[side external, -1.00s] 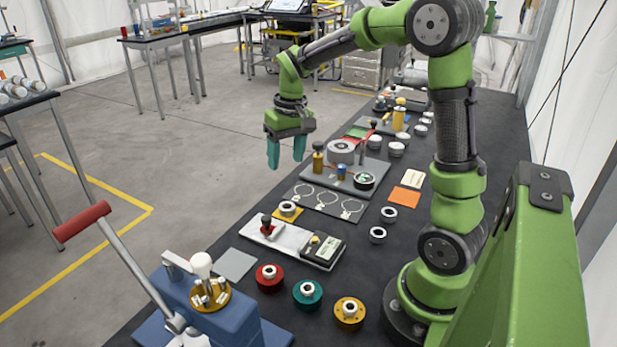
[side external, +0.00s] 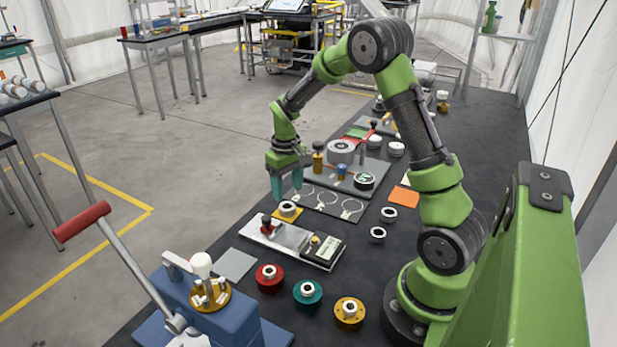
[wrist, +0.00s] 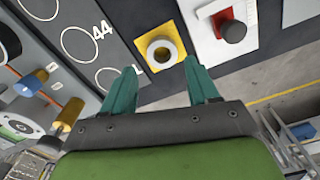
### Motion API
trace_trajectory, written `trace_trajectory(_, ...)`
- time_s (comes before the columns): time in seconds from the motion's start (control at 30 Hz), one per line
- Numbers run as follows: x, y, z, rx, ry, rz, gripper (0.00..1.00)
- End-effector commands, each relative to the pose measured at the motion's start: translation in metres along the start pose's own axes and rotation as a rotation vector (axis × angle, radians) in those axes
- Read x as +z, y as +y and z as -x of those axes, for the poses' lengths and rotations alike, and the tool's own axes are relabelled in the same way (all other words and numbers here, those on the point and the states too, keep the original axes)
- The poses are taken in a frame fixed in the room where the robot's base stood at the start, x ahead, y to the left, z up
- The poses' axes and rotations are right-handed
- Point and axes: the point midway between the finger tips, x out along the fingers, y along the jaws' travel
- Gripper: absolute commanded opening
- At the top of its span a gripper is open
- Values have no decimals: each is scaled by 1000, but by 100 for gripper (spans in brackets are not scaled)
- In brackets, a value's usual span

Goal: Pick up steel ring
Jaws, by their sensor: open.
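A steel ring (side external: 287,208) sits on a small yellow square base at the left edge of the table. In the wrist view the steel ring (wrist: 162,51) lies on its yellow base (wrist: 150,39), ahead of and between my fingertips. My gripper (side external: 285,192) is above the ring, with its teal fingers pointing down. The wrist view shows my gripper (wrist: 157,82) open and empty, its two fingers apart. I cannot tell the exact height between the fingertips and the ring.
A white plate (side external: 268,232) with a red-and-black knob stands just in front of the ring. A dark board (side external: 326,203) with ring outlines lies behind it. Other loose metal rings (side external: 389,214) are to the right. The table edge and floor are at the left.

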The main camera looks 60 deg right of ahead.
Motion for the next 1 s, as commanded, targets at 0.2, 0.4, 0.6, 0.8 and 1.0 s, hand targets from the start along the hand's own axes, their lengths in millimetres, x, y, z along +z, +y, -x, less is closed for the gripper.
trace_trajectory(0.2, 0, -2, -22, 0, -4, 0, 59)
trace_trajectory(0.4, -1, -3, -49, -1, -3, -1, 59)
trace_trajectory(0.6, -1, -3, -54, -1, 0, -1, 59)
trace_trajectory(0.8, -1, -3, -54, 0, 1, -1, 44)
trace_trajectory(1.0, -1, -3, -54, 0, 1, -1, 13)
